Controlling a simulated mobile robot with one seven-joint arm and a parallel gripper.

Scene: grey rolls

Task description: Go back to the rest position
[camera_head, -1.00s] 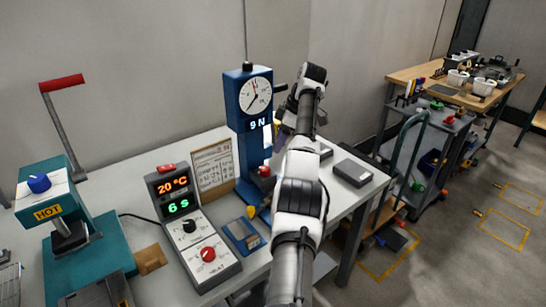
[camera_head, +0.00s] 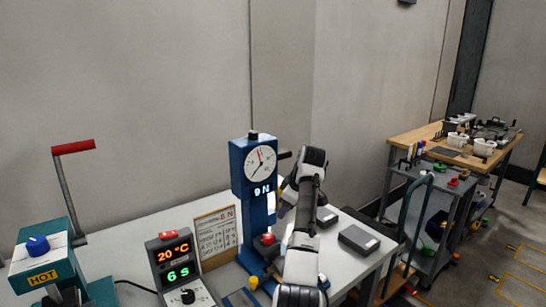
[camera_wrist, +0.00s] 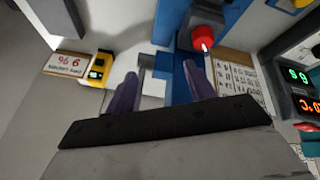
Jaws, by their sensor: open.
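My arm reaches up over the right part of the white table (camera_head: 130,238) in the head view, beside the blue force gauge stand (camera_head: 254,200). A grey bar and a blue part of the stand show beyond the fingers. The stand's red knob (camera_wrist: 207,38) is just above the right finger. In the head view the fingers are mostly hidden by my arm.
A control box (camera_head: 177,262) reads 20 °C and 6 S. A teal press (camera_head: 45,260) marked HOT stands at the left. Dark grey blocks lie right of my arm, one (camera_head: 359,239) near the table edge. A yellow device (camera_wrist: 98,66) shows in the wrist view. A cart (camera_head: 440,210) stands right.

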